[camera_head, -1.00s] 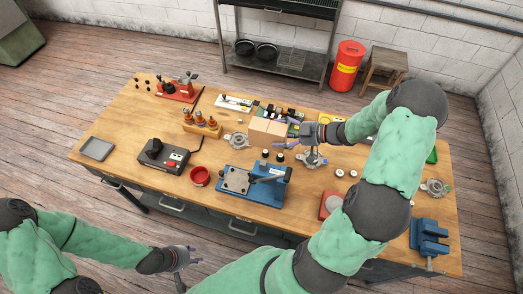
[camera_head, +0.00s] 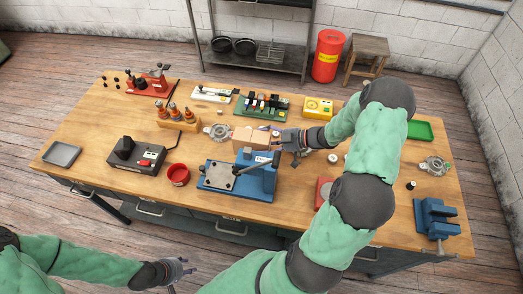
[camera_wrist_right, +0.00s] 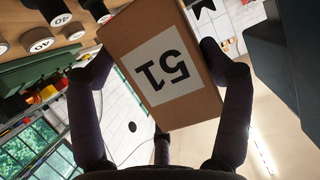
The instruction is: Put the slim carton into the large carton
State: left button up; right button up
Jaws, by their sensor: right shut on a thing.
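A brown carton (camera_head: 245,136) is in the head view, just behind the blue press and left of my right gripper (camera_head: 279,143). Whether this is the slim or the large carton I cannot tell; no clearly separate second carton shows. The carton's underside is hidden, so contact with the table is unclear. My left gripper (camera_head: 183,274) is in front of the table, empty, its fingers spread.
A blue press (camera_head: 228,178) stands just in front of the carton. A green board (camera_head: 262,106) and a yellow meter (camera_head: 318,107) lie behind. A metal housing (camera_head: 218,131) is to the left. A green tray (camera_head: 420,130) and blue vise (camera_head: 434,217) are at the right.

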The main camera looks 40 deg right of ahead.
jog(key=shift+f+b, duration=0.5)
jog(key=shift+f, duration=2.6)
jog(key=shift+f, duration=0.15)
jog(key=o, duration=1.4)
